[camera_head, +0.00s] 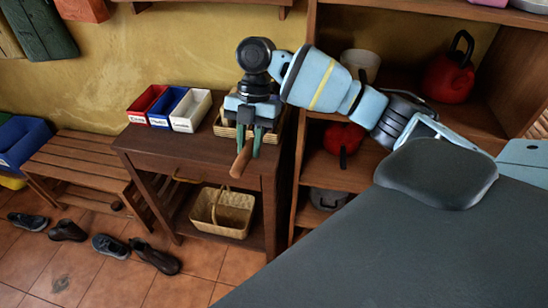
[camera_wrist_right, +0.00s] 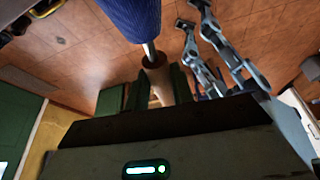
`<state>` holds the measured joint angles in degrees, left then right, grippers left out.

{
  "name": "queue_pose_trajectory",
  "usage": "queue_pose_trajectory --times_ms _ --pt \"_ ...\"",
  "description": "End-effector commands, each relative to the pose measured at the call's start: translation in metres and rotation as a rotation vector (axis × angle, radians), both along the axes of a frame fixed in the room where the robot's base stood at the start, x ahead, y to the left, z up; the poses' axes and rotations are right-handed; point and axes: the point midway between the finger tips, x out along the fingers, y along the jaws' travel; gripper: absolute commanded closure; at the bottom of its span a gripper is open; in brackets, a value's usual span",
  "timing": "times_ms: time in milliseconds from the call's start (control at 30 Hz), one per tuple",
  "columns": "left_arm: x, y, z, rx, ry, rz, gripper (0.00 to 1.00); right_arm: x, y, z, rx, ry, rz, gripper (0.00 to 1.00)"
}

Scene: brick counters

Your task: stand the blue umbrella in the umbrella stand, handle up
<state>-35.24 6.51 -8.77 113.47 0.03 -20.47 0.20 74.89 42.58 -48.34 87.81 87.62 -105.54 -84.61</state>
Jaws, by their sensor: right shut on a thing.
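My right gripper (camera_head: 251,144) hangs over the dark wooden table in the head view, its green fingers pointing down. It is shut on the brown wooden handle of the blue umbrella (camera_head: 240,161); the handle's end sticks out below the fingers. In the right wrist view the umbrella's ribbed blue canopy (camera_wrist_right: 130,16) runs to the top edge. A thin metal shaft joins it to the handle, which sits between the fingers (camera_wrist_right: 152,90). The canopy is not seen in the head view. I cannot make out an umbrella stand in either view.
The table (camera_head: 190,150) bears red, blue and white boxes (camera_head: 190,110) and a wicker tray (camera_head: 226,129) behind the gripper. A wicker basket (camera_head: 222,228) sits on its lower shelf. A shelf unit stands right, a slatted bench (camera_head: 75,158) left. Shoes (camera_head: 110,246) lie on the tiles.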

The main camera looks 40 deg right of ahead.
Motion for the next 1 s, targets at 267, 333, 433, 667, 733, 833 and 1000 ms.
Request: queue_pose_trajectory --times_ms 267,333,433,667,733,833,1000 --pt "0.001 0.001 0.000 0.002 -0.001 -0.001 0.00 -0.001 0.000 -0.011 -0.002 0.004 0.000 1.00" --pt "0.001 0.001 0.000 0.002 -0.002 -0.001 0.00 -0.001 -0.001 -0.023 -0.002 0.005 -0.002 1.00" --pt "0.002 0.001 0.001 0.002 -0.005 -0.001 0.00 0.000 -0.001 -0.038 -0.001 0.004 -0.002 1.00" --pt "0.004 0.001 0.002 0.001 -0.008 -0.001 0.00 0.000 0.000 -0.052 -0.002 0.001 -0.001 1.00" --pt "0.004 0.001 0.002 0.001 -0.008 -0.001 0.00 0.000 0.000 -0.052 -0.002 0.001 -0.001 1.00" --pt "0.004 0.001 0.002 0.001 -0.008 -0.001 0.00 0.000 0.000 -0.061 -0.002 0.003 -0.001 1.00" --pt "0.004 0.001 0.002 0.001 -0.007 -0.001 0.00 -0.001 0.000 -0.088 -0.001 0.003 -0.001 1.00"
